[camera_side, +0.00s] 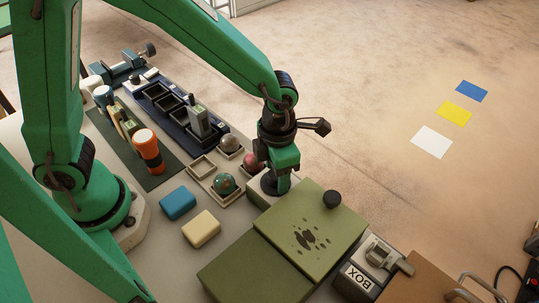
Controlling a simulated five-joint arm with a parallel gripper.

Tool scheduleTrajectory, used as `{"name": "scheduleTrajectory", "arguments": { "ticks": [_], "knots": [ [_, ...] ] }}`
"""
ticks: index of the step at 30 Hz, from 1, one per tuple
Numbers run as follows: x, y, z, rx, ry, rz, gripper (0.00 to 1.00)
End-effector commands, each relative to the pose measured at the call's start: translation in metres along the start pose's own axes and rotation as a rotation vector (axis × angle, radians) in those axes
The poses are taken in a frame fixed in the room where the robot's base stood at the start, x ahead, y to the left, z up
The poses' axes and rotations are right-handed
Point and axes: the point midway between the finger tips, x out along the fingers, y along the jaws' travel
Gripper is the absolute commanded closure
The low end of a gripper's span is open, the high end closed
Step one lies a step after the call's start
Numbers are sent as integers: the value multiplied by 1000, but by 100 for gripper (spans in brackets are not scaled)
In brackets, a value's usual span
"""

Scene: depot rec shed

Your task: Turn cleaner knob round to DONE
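No DONE mark can be read. Another black round knob (332,199) stands at the far corner of the olive-green case (312,222), apart from my gripper.
Balls (224,183) sit in square trays left of my gripper. A blue block (178,203) and a cream block (201,229) lie nearer.

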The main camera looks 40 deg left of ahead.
Motion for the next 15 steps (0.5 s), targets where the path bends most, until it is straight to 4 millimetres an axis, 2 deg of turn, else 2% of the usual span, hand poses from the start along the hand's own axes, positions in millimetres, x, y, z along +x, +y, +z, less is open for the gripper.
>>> {"name": "scheduleTrajectory", "arguments": {
  "ticks": [8,15],
  "knots": [
    [-4,0,0,0,-1,0,44],
    [-26,0,1,0,-4,-1,44]
  ]
}}
